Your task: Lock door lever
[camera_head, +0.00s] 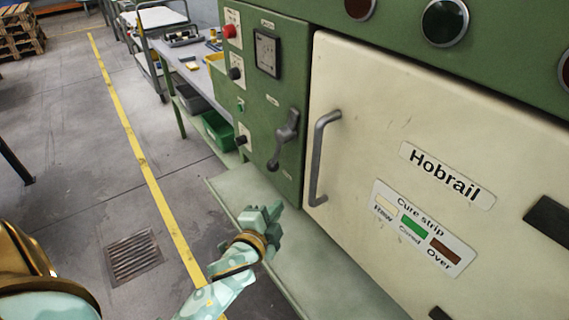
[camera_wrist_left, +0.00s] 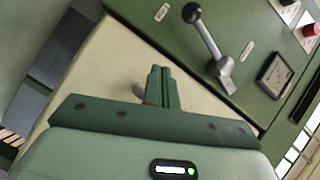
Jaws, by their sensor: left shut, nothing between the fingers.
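The door lever (camera_head: 283,139) is a grey lever with a round knob on the green side panel, left of the cream door (camera_head: 395,120). Its knob end points down and slightly left in the head view. It also shows in the left wrist view (camera_wrist_left: 208,45), ahead of the fingers and to their right. My left gripper (camera_head: 262,216) is below the lever and apart from it, above the pale green ledge. Its fingers also show in the left wrist view (camera_wrist_left: 161,88), shut and empty. The cream door looks closed. My right gripper is not in view.
A grey door handle (camera_head: 322,158) stands out from the door, right of the lever. A red button (camera_head: 230,31) and a gauge (camera_head: 267,52) sit above the lever. A workbench (camera_head: 190,65) with bins stands behind.

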